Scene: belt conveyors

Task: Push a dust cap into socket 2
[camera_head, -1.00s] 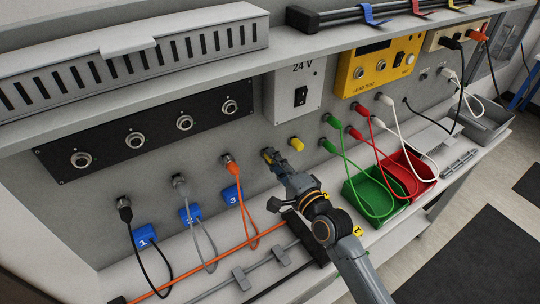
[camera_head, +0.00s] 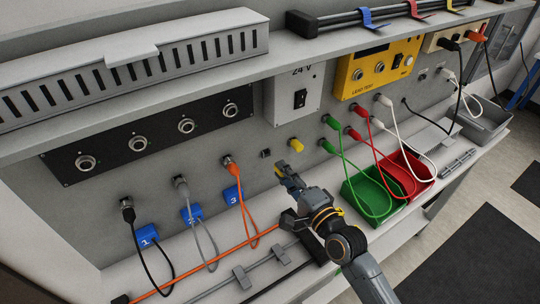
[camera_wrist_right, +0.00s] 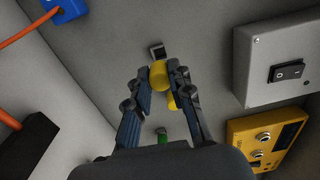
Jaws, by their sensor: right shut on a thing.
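My right gripper (camera_head: 284,174) is shut on a yellow dust cap (camera_wrist_right: 158,75), clear of the wall below a small dark square fitting (camera_head: 265,153). The fitting also shows just beyond the held cap in the wrist view (camera_wrist_right: 157,52). A second yellow cap (camera_head: 296,145) sits on the wall to the right of the fitting; in the wrist view it is partly hidden by a finger (camera_wrist_right: 172,103). A black panel (camera_head: 60,168) at the upper left carries several open round metal sockets, including one second from the left (camera_head: 137,143). Their numbers are not legible. My left gripper is not in view.
Black, grey and orange cables hang from wall connectors beside blue tags 1 (camera_head: 147,236), 2 (camera_head: 191,215) and 3 (camera_head: 233,195). A green bin (camera_head: 366,192) and a red bin (camera_head: 413,172) stand right of my arm. A shelf (camera_head: 150,100) overhangs the panel.

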